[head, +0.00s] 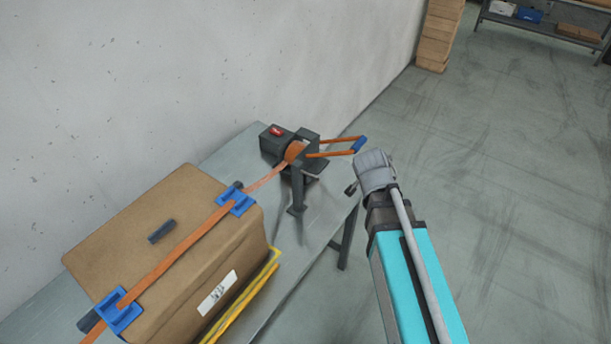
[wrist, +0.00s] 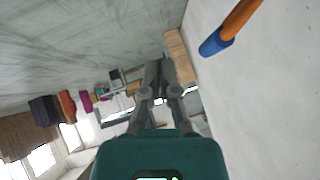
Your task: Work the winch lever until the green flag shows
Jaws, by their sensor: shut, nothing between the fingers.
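The winch (head: 302,168) stands on the grey table near the wall. Its lever has orange bars and a blue grip (head: 360,145) that points right, past the table's edge. A red marker (head: 276,131) shows on the dark box of the winch; I see no green. In the wrist view the blue grip (wrist: 215,43) and part of the orange bar (wrist: 240,18) are at the upper right. My gripper (wrist: 158,68) is shut and empty, apart from the lever. In the head view my wrist is just right of and below the grip; the fingers are mostly hidden.
An orange strap (head: 180,248) runs from the winch over a cardboard box (head: 150,205) with blue corner protectors. A yellow edge (head: 245,295) lies along the box's front. The wall is behind the table. Open floor (head: 500,200) lies to the right; stacked boxes (head: 438,35) stand far back.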

